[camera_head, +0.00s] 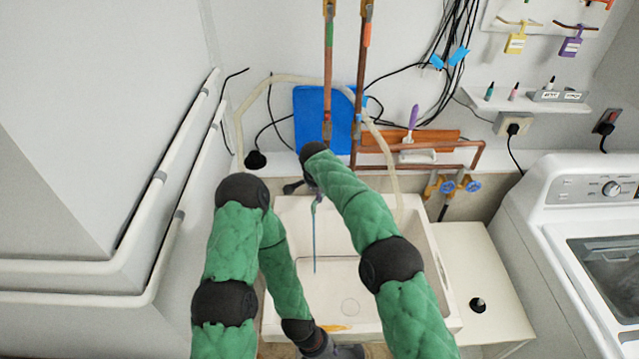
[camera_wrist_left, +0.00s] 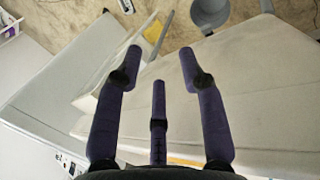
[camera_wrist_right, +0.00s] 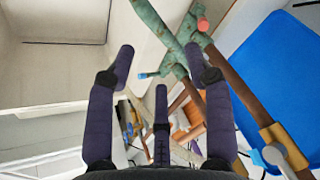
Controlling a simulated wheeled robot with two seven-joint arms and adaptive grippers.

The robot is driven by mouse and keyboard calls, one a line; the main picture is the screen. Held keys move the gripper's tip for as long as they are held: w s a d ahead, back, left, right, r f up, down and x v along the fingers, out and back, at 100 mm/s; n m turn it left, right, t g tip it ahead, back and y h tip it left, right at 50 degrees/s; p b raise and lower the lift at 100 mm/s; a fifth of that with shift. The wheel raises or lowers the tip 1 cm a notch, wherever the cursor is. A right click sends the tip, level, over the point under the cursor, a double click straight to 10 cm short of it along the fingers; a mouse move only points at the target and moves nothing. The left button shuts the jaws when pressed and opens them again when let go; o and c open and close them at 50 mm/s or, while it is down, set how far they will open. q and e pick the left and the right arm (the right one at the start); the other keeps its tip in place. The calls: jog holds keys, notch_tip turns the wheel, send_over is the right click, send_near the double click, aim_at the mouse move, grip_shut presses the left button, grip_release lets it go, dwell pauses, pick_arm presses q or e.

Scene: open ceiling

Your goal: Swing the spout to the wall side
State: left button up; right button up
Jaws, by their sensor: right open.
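The tap's spout (camera_head: 314,240) is a thin blue-green tube in the head view, pointing forward over the white sink (camera_head: 425,262). In the right wrist view the spout (camera_wrist_right: 158,22) is a thick, green-stained pipe. It runs beyond the fingers, near a red knob (camera_wrist_right: 203,24) and a blue handle (camera_wrist_right: 149,75). My right gripper (camera_wrist_right: 160,65) is open close to the tap; I cannot tell whether it touches. In the head view my right wrist hides most of the tap body. My left gripper (camera_wrist_left: 160,60) is open and empty, low by the sink's front edge.
Copper pipes (camera_head: 328,75) and a blue panel (camera_head: 306,105) stand at the wall behind the tap. A pale hose (camera_head: 388,150) loops there. Blue-handled valves (camera_head: 447,187) and a washing machine (camera_head: 560,190) are to the right. A grey bucket (camera_wrist_left: 210,14) is on the floor.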

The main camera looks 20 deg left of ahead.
jog(key=shift+v, duration=2.5)
